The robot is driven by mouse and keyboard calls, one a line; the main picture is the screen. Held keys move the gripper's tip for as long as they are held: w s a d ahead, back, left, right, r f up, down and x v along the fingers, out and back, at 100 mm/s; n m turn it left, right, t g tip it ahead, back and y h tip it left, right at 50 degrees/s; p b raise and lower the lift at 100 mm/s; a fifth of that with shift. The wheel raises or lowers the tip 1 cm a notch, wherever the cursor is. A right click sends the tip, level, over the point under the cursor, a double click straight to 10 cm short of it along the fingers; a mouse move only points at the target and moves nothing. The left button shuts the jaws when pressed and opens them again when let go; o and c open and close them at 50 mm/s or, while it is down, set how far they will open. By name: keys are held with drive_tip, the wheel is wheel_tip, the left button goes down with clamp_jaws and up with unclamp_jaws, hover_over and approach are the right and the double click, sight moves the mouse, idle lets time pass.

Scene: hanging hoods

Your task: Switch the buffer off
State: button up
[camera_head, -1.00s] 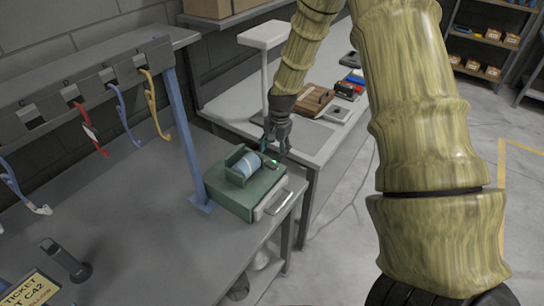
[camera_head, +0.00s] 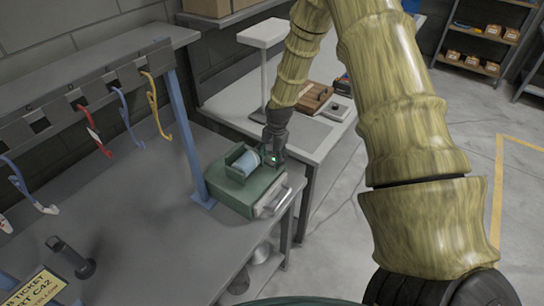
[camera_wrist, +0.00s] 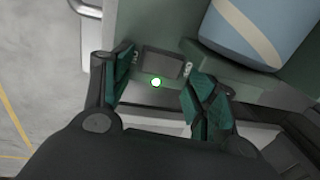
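The buffer (camera_head: 238,200) is a green box with a blue roller (camera_head: 247,166) on top, standing at the right end of the grey bench. In the wrist view the roller (camera_wrist: 262,28) is at the upper right. A dark rocker switch (camera_wrist: 163,63) lies on the green top, with small lettering at both ends that I cannot read surely. A green lamp (camera_wrist: 156,82) beside it is lit. My gripper (camera_head: 274,156) is at the buffer's right rear top. In the wrist view its teal fingers (camera_wrist: 160,80) are apart, one either side of the switch, holding nothing. Contact cannot be told.
A blue post (camera_head: 186,135) stands just left of the buffer. A rack with hanging coloured hooks (camera_head: 90,125) is farther left. A second bench (camera_head: 232,108) with a white stand (camera_head: 264,70) lies behind. Open floor (camera_head: 345,230) is to the right.

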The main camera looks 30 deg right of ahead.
sight(271, 160)
drive_tip(key=c, duration=0.9)
drive_tip(key=shift+w+g+h, duration=0.15)
drive_tip(key=shift+g+h, duration=0.15)
drive_tip(key=shift+g, duration=0.3)
drive_tip(key=o, duration=1)
drive_tip(key=shift+o, duration=0.2)
drive_tip(key=shift+r, duration=0.1)
wheel_tip(271, 160, up, 12)
